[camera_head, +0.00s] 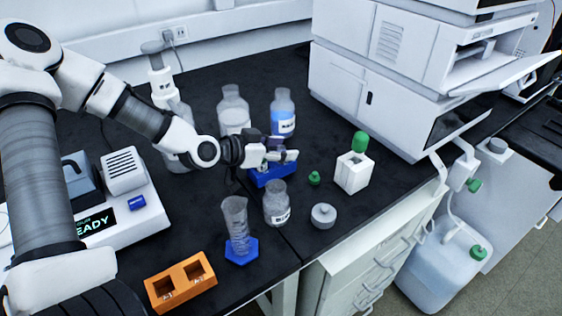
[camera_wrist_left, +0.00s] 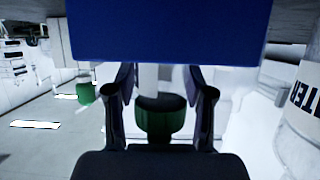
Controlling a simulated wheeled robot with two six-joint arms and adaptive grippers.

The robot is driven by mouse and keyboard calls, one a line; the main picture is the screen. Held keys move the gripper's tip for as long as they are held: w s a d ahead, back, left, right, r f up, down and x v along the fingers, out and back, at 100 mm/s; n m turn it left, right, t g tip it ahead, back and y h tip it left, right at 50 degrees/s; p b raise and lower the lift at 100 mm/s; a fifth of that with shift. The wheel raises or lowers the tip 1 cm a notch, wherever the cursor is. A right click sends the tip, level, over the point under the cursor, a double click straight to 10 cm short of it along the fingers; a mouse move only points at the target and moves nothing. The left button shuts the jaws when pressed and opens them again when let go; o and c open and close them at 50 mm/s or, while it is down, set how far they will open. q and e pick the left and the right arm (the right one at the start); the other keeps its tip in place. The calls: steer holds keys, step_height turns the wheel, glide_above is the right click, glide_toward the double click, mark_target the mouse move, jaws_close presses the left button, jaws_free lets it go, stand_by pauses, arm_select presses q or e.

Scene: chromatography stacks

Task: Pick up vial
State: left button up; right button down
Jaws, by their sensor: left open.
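My left gripper (camera_head: 284,156) reaches in from the left, low over the blue block (camera_head: 272,176) on the black bench. In the left wrist view its two fingers (camera_wrist_left: 161,85) are apart. A vial with a dark green cap (camera_wrist_left: 165,122) and a pale body shows between them, with a gap visible beside the cap. The view appears upside down, with the blue block (camera_wrist_left: 170,30) across the top. In the head view the gripper hides this vial. Whether the fingers touch it, I cannot tell. My right gripper is not in view.
A clear bottle (camera_head: 277,203), a grey-lidded jar (camera_head: 323,215), a small green cap (camera_head: 314,178) and a green-topped white holder (camera_head: 353,173) stand nearby. Behind are bottles (camera_head: 283,112). In front are a blue-based cylinder (camera_head: 238,228) and an orange rack (camera_head: 181,283).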

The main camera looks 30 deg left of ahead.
arm_select(q)
steer(key=c, duration=0.9)
steer(key=shift+r, duration=0.1)
